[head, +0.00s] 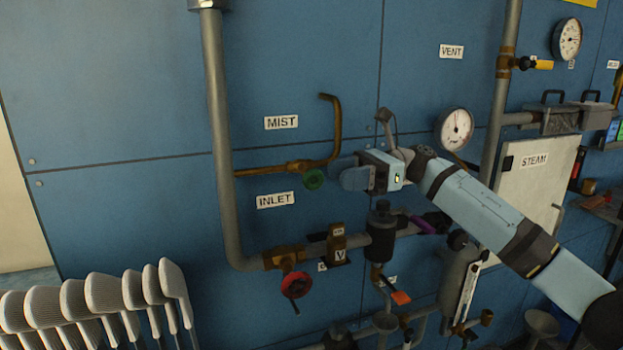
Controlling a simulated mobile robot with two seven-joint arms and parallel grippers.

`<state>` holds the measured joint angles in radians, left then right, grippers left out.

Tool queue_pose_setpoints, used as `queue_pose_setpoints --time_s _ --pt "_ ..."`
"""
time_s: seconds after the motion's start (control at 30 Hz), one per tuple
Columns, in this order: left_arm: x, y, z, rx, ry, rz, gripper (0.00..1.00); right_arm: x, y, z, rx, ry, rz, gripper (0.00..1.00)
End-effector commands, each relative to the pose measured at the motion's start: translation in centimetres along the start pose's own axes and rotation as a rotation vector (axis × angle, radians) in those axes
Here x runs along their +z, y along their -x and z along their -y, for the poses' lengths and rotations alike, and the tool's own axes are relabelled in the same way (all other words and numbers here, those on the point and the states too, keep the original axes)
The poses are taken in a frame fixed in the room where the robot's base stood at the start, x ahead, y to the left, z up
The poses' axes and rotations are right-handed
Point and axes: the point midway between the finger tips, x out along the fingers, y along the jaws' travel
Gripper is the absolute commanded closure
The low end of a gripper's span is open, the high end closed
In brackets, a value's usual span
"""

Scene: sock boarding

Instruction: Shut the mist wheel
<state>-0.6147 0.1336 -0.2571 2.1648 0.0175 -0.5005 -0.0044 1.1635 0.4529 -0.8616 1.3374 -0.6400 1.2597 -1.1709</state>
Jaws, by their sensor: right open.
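The mist wheel is a small green handwheel (314,179) on a brass valve, on a thin brass pipe that runs out from the thick grey pipe. The MIST label (281,122) is on the blue wall above it. My right gripper (343,173) is open just right of the green wheel, its fingers pointing left at it. Nothing shows between the fingers. A small gap seems to lie between fingertips and wheel; I cannot tell the depth or whether they touch. My left gripper is not in view.
A red inlet wheel (295,285) sits below, near the INLET label (275,200). A black cylindrical fitting (382,230) stands below my right gripper. A gauge (455,129) is behind my right arm. Several grey sock boards (100,293) stand at lower left.

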Motion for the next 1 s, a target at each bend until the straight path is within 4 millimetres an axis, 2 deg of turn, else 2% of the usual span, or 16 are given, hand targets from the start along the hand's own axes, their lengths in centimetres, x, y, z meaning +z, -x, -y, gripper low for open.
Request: queue_pose_setpoints --time_s 0.1,0.3,0.5,0.73,0.77,0.93,1.0 --pt "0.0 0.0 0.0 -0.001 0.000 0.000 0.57 0.0 -2.5 0.0 0.001 0.000 0.000 0.56" --pt "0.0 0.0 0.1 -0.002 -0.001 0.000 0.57 0.0 -5.3 0.0 0.000 -0.001 0.000 0.56" --pt "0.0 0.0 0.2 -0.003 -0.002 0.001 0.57 -0.1 -6.3 0.0 -0.001 -0.001 -0.001 0.56" --pt "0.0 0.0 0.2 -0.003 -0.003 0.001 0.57 0.0 -6.3 0.0 -0.001 -0.001 -0.001 0.56" --pt "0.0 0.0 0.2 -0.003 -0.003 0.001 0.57 0.0 -6.3 0.0 -0.001 -0.001 -0.001 0.61" --pt "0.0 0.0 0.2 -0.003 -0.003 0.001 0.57 0.0 -6.3 0.0 -0.001 -0.001 0.000 1.00" --pt "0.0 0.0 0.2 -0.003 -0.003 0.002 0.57 0.0 -6.3 0.0 -0.001 -0.001 0.000 1.00"
